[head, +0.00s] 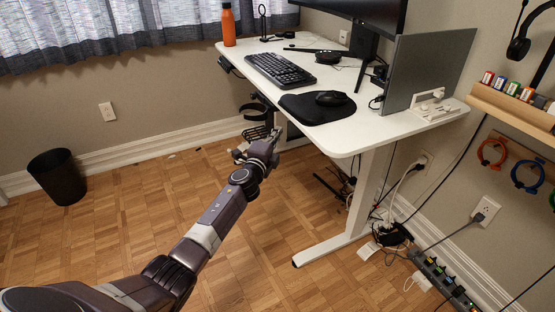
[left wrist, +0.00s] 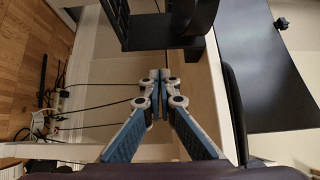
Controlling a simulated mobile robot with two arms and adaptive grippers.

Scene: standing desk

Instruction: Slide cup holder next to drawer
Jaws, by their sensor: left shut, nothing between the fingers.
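The black cup holder (head: 254,108) hangs at the left edge of the white desk, with a ring on top and a slatted lower part. In the left wrist view the cup holder (left wrist: 165,32) fills the top middle, partly cut off by the frame. My left gripper (head: 271,138) is beside the lower part of the cup holder, at the desk's left edge. In the left wrist view its fingertips (left wrist: 160,76) are together and empty, just short of the cup holder; I cannot tell if they touch it. I cannot clearly make out the drawer. My right gripper is not in view.
The white desk (head: 390,126) bears a keyboard (head: 280,70), a mouse (head: 331,98) on a black mat, an orange bottle (head: 228,25) and a monitor. A desk leg (head: 367,190) and cables stand below right. The wooden floor at left is clear beside a black bin (head: 57,177).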

